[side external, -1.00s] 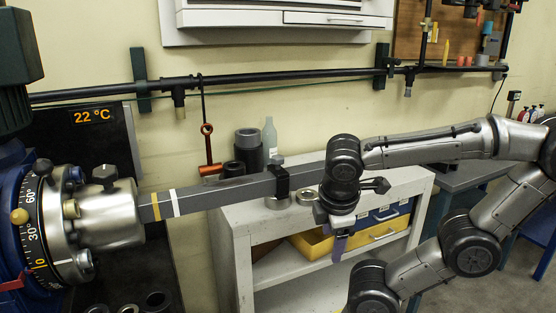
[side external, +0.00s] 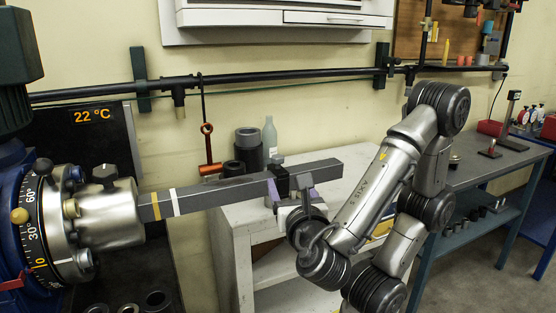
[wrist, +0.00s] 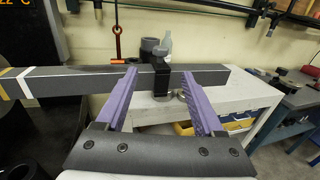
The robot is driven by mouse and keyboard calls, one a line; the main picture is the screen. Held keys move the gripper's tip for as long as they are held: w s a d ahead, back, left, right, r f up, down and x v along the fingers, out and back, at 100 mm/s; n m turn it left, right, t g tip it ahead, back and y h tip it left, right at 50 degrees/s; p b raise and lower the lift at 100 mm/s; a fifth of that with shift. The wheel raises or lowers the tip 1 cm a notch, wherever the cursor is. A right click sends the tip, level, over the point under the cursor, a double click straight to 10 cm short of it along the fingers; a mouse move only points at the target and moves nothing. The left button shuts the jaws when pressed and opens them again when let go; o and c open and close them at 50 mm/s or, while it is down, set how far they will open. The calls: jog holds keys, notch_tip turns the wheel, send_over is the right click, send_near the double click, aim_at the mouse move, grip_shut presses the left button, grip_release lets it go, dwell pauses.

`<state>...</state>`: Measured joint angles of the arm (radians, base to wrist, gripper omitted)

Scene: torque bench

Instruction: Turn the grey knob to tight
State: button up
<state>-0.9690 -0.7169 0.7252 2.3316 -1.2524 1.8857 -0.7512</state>
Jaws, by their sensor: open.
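A long grey square bar (side external: 235,187) sticks out to the right from a silver chuck (side external: 112,214); it also crosses the wrist view (wrist: 85,80). A black clamp (side external: 279,183) sits around the bar, and it shows in the wrist view (wrist: 161,77). My gripper (wrist: 160,74) is open, with purple fingers either side of the clamp and knob in the picture; I see no contact.
A white shelf unit (side external: 240,226) stands behind the bar, with dark cylinders (side external: 248,150) and a bottle (side external: 269,137) on top. A blue-grey bench (side external: 490,165) stands to the right.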

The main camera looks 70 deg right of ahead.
aim_at(279, 162)
jog(key=shift+x, duration=6.75)
jog(key=shift+c, duration=0.2)
grip_shut()
